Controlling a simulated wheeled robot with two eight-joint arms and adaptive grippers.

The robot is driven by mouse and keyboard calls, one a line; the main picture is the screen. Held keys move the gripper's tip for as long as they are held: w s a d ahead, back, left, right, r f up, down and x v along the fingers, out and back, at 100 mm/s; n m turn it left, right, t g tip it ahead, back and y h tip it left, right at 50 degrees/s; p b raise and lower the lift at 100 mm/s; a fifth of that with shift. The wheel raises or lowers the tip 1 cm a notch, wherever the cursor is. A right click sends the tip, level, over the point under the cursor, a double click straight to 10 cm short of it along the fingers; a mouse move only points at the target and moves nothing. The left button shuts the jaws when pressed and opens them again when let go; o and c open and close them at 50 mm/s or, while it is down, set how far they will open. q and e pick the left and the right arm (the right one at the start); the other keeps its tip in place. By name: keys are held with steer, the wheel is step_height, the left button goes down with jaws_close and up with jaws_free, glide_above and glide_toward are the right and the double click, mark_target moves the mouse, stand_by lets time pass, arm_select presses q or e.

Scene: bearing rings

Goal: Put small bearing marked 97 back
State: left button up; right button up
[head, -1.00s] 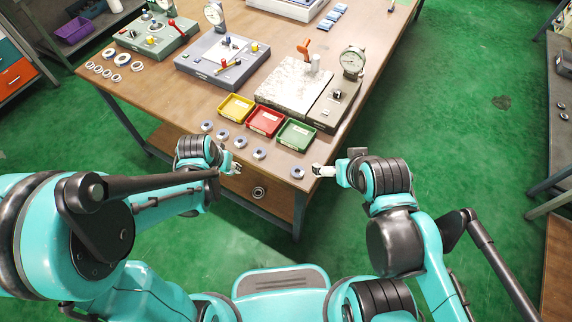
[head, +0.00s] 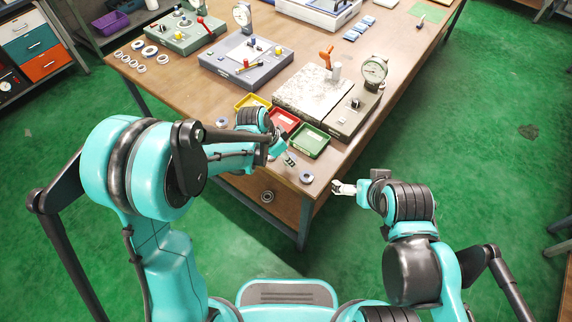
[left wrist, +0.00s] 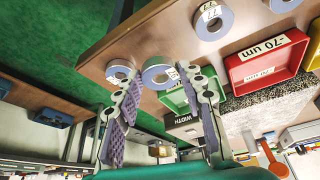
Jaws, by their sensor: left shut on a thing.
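My left gripper (head: 290,159) is over the front edge of the table beside the green tray. In the left wrist view its two fingers (left wrist: 160,76) stand either side of a small bearing ring (left wrist: 151,78), shut on it. A bit of its label shows, but I cannot read the number. Another ring (left wrist: 120,71) lies on the table just left of it in that view; it shows in the head view (head: 306,177) near the table corner. More rings (left wrist: 212,21) lie in the row to the right. My right gripper (head: 342,188) is open and empty, off the table's front corner.
A yellow tray (head: 243,108), a red tray (head: 291,121) and a green tray (head: 323,147) stand behind the ring row. Grey and green gauge fixtures stand farther left.

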mark_target(286, 168)
arm_select(q)
steer(key=shift+w+f, duration=0.15)
steer(key=shift+f, duration=0.05)
step_height(286, 168, down, 4)
steer(key=shift+b, duration=0.95)
steer(key=shift+r, duration=0.1)
steer(key=shift+f, duration=0.2)
steer(key=o, duration=1.4)
steer(key=shift+r, duration=0.1)
steer(key=shift+c, duration=0.2)
